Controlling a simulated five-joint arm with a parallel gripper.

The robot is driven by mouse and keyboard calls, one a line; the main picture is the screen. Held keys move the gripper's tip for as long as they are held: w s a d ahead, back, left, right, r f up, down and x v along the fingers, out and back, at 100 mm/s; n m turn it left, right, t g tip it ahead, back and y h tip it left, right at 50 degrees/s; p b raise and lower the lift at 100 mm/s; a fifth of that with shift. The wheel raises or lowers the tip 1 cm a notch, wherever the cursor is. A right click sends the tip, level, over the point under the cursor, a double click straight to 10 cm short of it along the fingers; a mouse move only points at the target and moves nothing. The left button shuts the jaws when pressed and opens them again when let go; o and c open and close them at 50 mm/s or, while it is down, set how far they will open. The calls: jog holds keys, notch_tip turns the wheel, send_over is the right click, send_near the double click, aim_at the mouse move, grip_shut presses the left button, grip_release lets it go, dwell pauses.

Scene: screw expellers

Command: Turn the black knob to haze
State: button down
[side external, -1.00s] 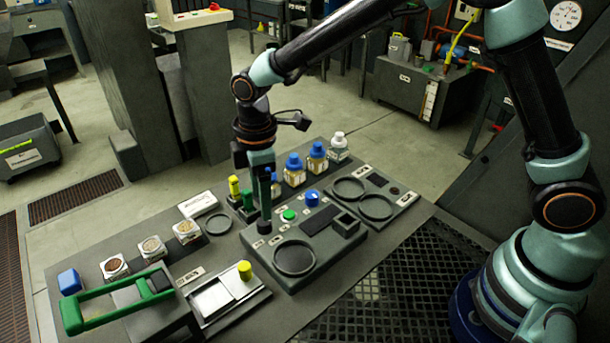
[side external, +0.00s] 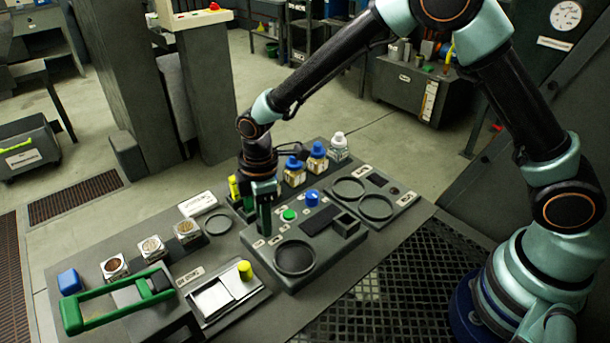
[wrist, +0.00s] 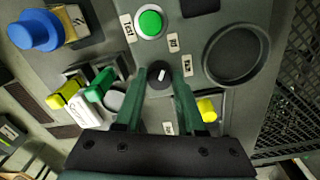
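The black knob (wrist: 158,74) shows in the wrist view, round with a white pointer line, on the grey control panel (wrist: 228,20). Small white labels surround it; one label (wrist: 173,43) is just above and to its right, and their print is too small to read surely. My gripper (wrist: 159,88) is open, with one green finger on each side of the knob. I cannot tell whether the fingers touch it. In the side view my gripper (side external: 264,229) points down at the panel's left part and hides the knob.
A green button (side external: 289,214) and a blue knob (side external: 312,198) sit close by on the panel. A round dark recess (side external: 295,258) is in front. Yellow and green items stand just behind my gripper. Blue-capped bottles (side external: 294,170) stand behind the panel.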

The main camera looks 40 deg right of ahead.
dwell(0.3)
jog(key=m, duration=0.5)
jog(key=shift+s+a+m, duration=0.1)
jog(key=shift+m, duration=0.3)
jog(key=m, duration=0.5)
jog(key=shift+m+g, duration=0.3)
jog(key=shift+m, duration=0.3)
jog(key=c, duration=0.5)
grip_release()
